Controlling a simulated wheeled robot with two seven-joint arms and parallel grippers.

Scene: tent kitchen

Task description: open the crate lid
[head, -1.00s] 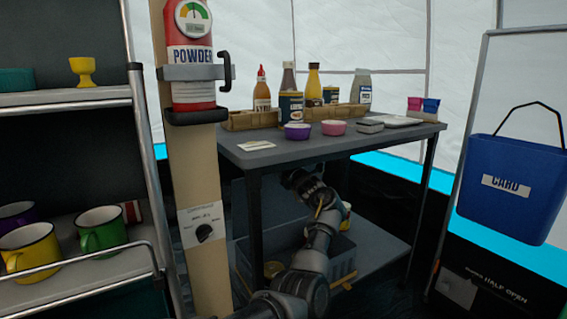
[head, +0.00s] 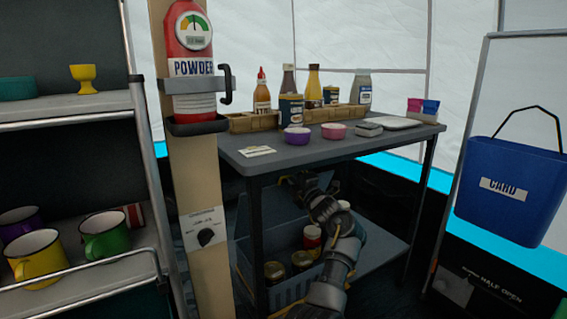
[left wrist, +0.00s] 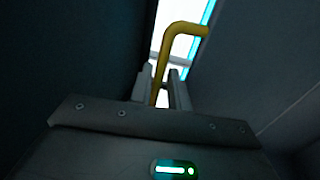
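The blue-grey crate (head: 288,292) stands on the lower shelf of the table, with several jars inside. A dark blue panel (head: 284,215), which looks like its lid, stands raised at the back of the crate, partly hidden by a table leg and my arm. My left gripper (head: 303,184) is under the tabletop beside this panel, in shadow. In the left wrist view a yellow bent handle (left wrist: 161,68) runs up between the two close-set fingers of my left gripper (left wrist: 164,88). A narrow bright gap shows beside the handle; a firm hold is not clear. My right gripper is out of view.
The tabletop (head: 350,148) above my left arm carries bottles, two bowls and wooden trays. A post (head: 200,260) with a red powder extinguisher (head: 190,70) and a shelf rack with mugs stand left. A blue bin (head: 510,195) hangs right.

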